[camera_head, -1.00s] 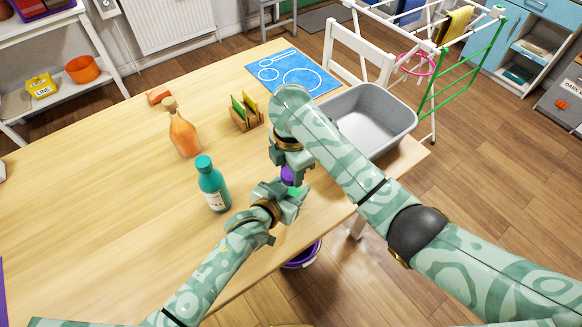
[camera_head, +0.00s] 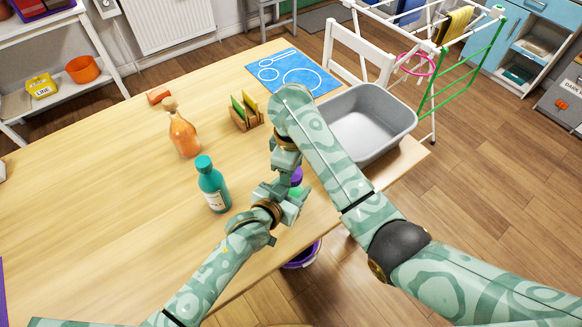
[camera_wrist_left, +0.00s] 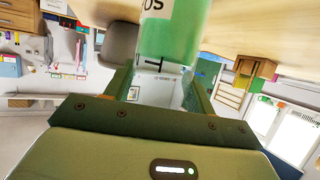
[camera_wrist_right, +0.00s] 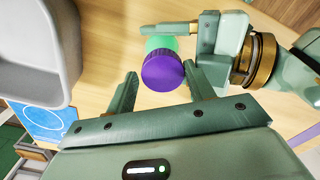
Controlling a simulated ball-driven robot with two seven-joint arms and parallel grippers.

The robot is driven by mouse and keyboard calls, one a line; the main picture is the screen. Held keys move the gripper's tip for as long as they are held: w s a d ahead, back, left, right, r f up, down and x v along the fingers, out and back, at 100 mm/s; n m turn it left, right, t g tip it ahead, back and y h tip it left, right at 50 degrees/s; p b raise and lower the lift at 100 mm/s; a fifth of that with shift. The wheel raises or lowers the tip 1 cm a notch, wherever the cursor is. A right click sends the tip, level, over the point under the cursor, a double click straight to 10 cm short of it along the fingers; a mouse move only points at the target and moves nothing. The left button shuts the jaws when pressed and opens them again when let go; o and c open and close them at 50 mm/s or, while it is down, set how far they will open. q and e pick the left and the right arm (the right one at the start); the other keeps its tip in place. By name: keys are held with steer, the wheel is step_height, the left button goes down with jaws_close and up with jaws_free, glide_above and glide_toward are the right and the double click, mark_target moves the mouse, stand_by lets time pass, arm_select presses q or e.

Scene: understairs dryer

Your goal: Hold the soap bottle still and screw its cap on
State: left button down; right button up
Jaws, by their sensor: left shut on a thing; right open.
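The green soap bottle (camera_wrist_left: 172,32), with a white label, is held between the fingers of my left gripper (camera_wrist_left: 160,90) near the table's front right part. The purple cap (camera_wrist_right: 162,71) sits at the bottle's top end; I cannot tell how tight it is. It also shows in the head view (camera_head: 297,176), partly hidden by my grippers. My right gripper (camera_wrist_right: 165,88) is open, its fingers apart on either side of the cap in its wrist view. My left gripper (camera_wrist_right: 207,60) shows beside the bottle there.
A teal bottle (camera_head: 213,188) and an orange bottle (camera_head: 184,138) stand left of my grippers. A wooden holder (camera_head: 246,115) with sponges is behind. A grey basin (camera_head: 370,112) stands right of my right arm, near the table edge.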

arm_select(q)
steer(key=shift+w+a, duration=0.1)
steer(key=shift+a, duration=0.05)
arm_select(e)
steer(key=shift+s+a, duration=0.2)
steer(key=shift+a, duration=0.05)
